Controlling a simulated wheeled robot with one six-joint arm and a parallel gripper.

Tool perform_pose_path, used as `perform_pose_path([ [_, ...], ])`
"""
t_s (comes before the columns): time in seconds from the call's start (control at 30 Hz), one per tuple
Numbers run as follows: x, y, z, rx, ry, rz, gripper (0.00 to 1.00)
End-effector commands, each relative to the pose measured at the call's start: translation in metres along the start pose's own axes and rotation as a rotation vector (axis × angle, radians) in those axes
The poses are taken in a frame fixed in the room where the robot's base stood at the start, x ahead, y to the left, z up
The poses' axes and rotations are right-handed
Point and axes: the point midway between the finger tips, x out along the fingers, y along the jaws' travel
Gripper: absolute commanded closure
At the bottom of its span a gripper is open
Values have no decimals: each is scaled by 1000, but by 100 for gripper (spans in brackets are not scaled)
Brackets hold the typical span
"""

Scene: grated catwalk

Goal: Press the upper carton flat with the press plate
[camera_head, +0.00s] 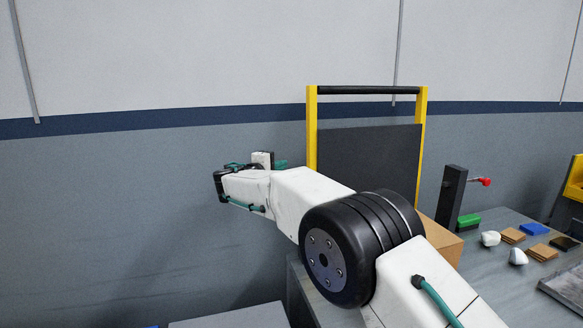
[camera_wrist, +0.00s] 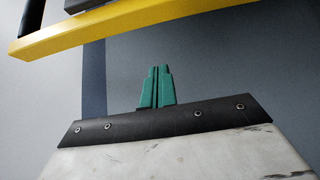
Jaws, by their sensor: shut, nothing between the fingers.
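A dark flat panel (camera_head: 370,155) stands between yellow uprights (camera_head: 312,135) under a black top bar (camera_head: 368,90); it may be the press plate, but I cannot be sure. A brown carton (camera_head: 442,241) sits on the grey bench behind my arm, mostly hidden; I cannot tell whether another is stacked with it. My gripper (camera_head: 281,164) is left of the yellow frame, raised before the wall, and touches nothing. In the wrist view its green fingers (camera_wrist: 157,87) are together and empty, with a yellow bar (camera_wrist: 120,28) of the frame above them.
A black post (camera_head: 453,197) with a red-tipped lever (camera_head: 480,181) stands right of the carton. Green (camera_head: 468,222) and blue (camera_head: 535,229) blocks, white lumps (camera_head: 490,239) and brown squares (camera_head: 512,236) lie on the bench. A dark tray (camera_head: 568,287) is at the right edge. Space left of my gripper is clear.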

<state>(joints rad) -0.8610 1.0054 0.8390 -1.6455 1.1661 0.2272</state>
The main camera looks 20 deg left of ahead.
Motion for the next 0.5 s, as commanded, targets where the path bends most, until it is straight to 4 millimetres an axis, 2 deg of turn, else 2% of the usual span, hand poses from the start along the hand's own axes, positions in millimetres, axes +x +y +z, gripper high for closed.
perform_pose_path([
  [0.3,59,-2,2,1,-4,-3,100],
  [0.5,79,-2,2,0,-4,-3,100],
])
